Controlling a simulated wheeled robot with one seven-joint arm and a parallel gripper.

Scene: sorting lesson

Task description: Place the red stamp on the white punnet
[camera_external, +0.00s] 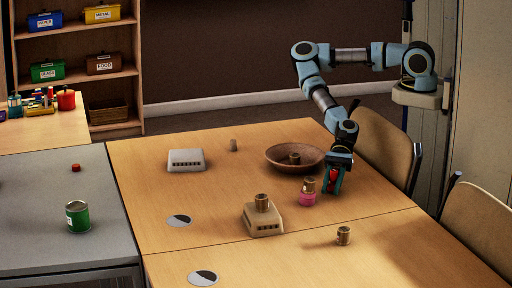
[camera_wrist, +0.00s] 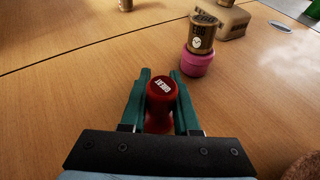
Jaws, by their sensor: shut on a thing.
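The red stamp (camera_wrist: 162,90) has a rounded top with a white label reading "GREAT". My gripper (camera_wrist: 162,100) is shut on it, one green finger on each side. In the external view my gripper (camera_external: 333,182) is low over the right part of the wooden table, with the red stamp (camera_external: 333,177) between its fingers; I cannot tell whether the stamp touches the table. A white slotted punnet (camera_external: 187,160) stands empty-topped at the table's back left, well left of my gripper. A second, beige slotted punnet (camera_external: 263,226) stands nearer the front with a brass-coloured can (camera_external: 262,203) on it.
A pink piece (camera_external: 308,199) with a can on top stands just left of my gripper. A brown bowl (camera_external: 275,155) holding a can lies behind it. Other small cans (camera_external: 234,145) (camera_external: 343,236) stand apart. The wood between the two punnets is clear.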

